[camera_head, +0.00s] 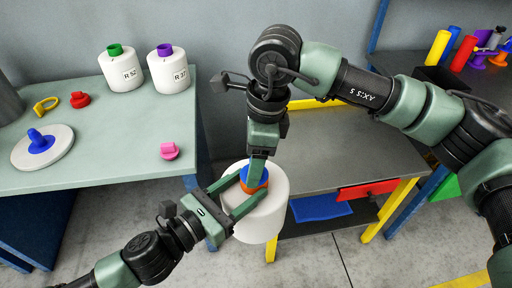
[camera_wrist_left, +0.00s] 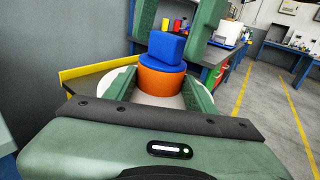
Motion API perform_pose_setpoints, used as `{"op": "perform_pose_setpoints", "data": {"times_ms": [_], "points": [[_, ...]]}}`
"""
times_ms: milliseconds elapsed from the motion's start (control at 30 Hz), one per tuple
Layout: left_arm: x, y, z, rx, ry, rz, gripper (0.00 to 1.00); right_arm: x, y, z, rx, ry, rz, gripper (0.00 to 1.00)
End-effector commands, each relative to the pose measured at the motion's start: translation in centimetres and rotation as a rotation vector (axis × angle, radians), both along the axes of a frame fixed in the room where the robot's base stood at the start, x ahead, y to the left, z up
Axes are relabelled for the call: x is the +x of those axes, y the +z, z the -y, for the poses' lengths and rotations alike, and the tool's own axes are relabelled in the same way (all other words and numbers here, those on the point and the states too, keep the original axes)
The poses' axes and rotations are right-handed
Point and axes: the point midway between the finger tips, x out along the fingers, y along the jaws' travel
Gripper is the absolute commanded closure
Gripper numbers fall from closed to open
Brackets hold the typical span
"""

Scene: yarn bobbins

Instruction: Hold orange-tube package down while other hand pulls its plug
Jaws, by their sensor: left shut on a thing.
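The package is a large white bobbin (camera_head: 270,216) with an orange tube (camera_head: 248,188) at its top and a blue plug (camera_head: 246,174) in the tube. My left gripper (camera_head: 251,191) comes in from the lower left, its fingers on either side of the orange tube. In the left wrist view the orange tube (camera_wrist_left: 160,82) shows between those fingers, with the blue plug (camera_wrist_left: 166,50) upright above it. My right gripper (camera_head: 257,172) points down from above. Its fingers straddle the plug in the wrist view and look apart; contact with the plug is unclear.
A grey bench (camera_head: 350,140) stands right of the package. Another table with coloured tubes is at upper right.

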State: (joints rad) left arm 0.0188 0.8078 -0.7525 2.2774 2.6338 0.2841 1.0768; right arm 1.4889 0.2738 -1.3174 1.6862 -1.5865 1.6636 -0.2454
Motion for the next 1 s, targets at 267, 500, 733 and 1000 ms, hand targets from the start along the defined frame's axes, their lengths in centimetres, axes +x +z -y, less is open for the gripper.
{"op": "perform_pose_setpoints", "data": {"times_ms": [267,500,733,1000], "points": [[0.01,0.49,0.09,-0.005,-0.003,0.009,1.0,0.0,-0.17,-0.05,0.0,0.0,0.001,0.34],[0.01,0.49,0.09,-0.005,-0.003,0.009,1.0,0.01,-0.16,-0.03,0.0,0.0,0.0,0.93],[-0.01,0.48,0.1,-0.005,-0.003,0.009,1.0,0.03,-0.11,-0.03,0.0,0.0,0.001,1.0],[-0.01,0.48,0.09,-0.005,-0.003,0.009,1.0,0.03,-0.1,-0.03,0.0,0.0,0.001,1.0]]}}
